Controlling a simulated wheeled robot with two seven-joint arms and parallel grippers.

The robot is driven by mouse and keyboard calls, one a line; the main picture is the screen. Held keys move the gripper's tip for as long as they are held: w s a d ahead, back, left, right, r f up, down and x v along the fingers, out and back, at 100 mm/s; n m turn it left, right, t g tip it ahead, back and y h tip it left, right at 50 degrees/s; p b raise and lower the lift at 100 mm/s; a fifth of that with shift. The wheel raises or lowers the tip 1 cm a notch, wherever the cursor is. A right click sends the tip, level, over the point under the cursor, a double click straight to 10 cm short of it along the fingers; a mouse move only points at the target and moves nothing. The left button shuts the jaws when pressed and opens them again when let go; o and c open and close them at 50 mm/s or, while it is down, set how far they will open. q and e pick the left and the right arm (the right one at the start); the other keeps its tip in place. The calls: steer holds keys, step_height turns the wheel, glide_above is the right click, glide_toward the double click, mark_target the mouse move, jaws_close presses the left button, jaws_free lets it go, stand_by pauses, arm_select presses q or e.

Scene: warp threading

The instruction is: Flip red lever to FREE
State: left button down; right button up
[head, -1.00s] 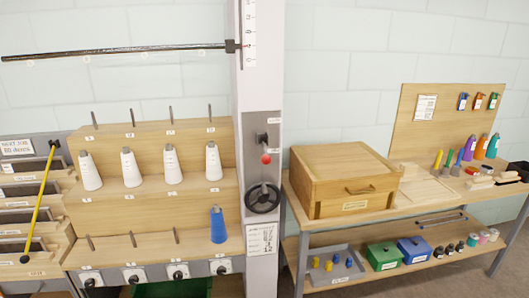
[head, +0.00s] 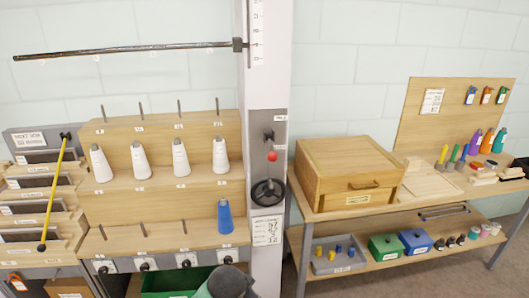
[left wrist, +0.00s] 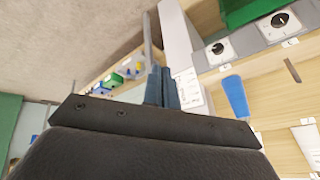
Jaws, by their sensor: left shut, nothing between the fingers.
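The red lever (head: 272,156) is on a grey panel on the white upright post, right of the thread rack in the head view. Its red knob is below a dark pivot, and any FREE marking is too small to read. The lever cannot be made out in the left wrist view. My left gripper (left wrist: 161,86) shows in the left wrist view with its fingers together and nothing between them. In that view the white post and its placard lie just beyond the fingers. My right gripper is in neither view.
A black handwheel (head: 268,193) is below the lever, with a placard (head: 267,231) under it. The rack with white cones and a blue cone (head: 225,217) is left of the post. A wooden box (head: 347,172) stands on the bench at right. A dark bar (head: 130,50) extends left from the post.

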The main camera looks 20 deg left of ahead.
arm_select(q)
steer(key=w+a+r+h+p, duration=0.1)
steer(key=w+a+r+p, duration=0.1)
steer(key=w+a+r, duration=0.65)
steer(key=n+t+h+p, duration=0.2)
steer(key=n+t+h, duration=0.3)
steer(key=n+h, duration=1)
glide_toward(270, 146)
steer(key=s+f+n+y, duration=0.2)
steer(key=shift+a+r, duration=0.15)
steer(key=shift+a, duration=0.3)
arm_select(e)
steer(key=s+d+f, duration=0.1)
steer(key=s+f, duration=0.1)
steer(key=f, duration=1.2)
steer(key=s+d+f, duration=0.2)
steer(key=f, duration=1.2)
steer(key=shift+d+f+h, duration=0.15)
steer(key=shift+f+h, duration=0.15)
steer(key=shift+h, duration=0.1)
arm_select(q)
steer(key=shift+d, duration=0.1)
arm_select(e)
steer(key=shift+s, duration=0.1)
